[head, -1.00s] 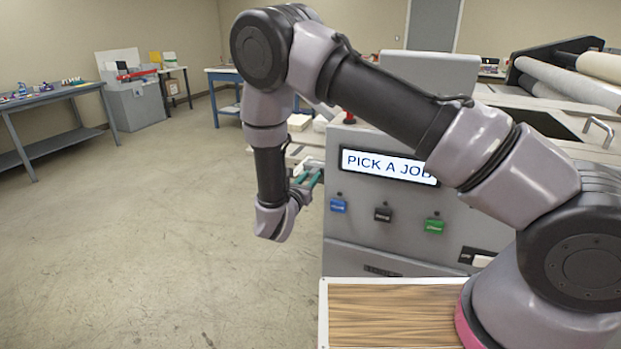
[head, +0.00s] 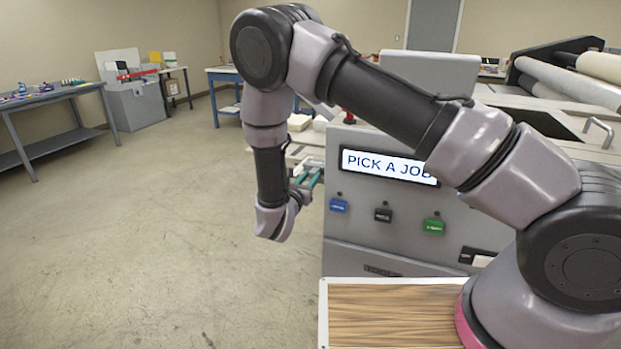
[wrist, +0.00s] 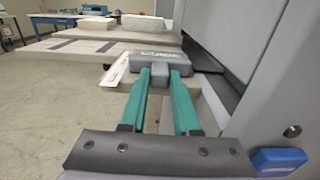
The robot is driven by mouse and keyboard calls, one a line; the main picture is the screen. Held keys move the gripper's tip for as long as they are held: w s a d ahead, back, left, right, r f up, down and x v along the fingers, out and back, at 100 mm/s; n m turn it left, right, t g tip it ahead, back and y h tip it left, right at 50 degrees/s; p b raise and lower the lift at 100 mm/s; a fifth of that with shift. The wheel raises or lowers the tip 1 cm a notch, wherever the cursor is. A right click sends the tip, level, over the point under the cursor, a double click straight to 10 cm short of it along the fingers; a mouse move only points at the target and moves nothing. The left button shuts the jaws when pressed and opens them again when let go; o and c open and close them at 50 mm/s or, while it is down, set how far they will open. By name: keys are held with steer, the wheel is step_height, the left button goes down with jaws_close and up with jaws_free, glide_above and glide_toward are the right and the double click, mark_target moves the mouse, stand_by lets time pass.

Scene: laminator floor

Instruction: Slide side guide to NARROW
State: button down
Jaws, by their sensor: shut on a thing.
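The side guide appears to be the grey block (wrist: 147,62) with raised lettering at the machine's infeed, in the wrist view; the lettering is too small to read. My gripper (wrist: 162,72) has its two green fingers closed at the near side of this block, on a part of it that the fingers largely hide. A pale strip with markings (wrist: 116,72) lies to the left of the block. In the head view my gripper (head: 312,178) is at the left side of the machine, and the block is mostly hidden there behind my arm and the machine.
The grey machine (head: 350,225) shows "PICK A JOB" on its display (head: 385,165). A wood-patterned panel (head: 390,315) is in front. Open floor (head: 150,240) lies to the left.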

mark_target(316, 168)
steer(key=shift+w, duration=0.1)
steer(key=shift+x, duration=2.15)
steer(key=shift+r, duration=0.1)
steer(key=c, duration=0.6)
jaws_free()
steer(key=shift+w, duration=0.1)
steer(key=shift+c, duration=0.2)
steer(key=v, duration=1.1)
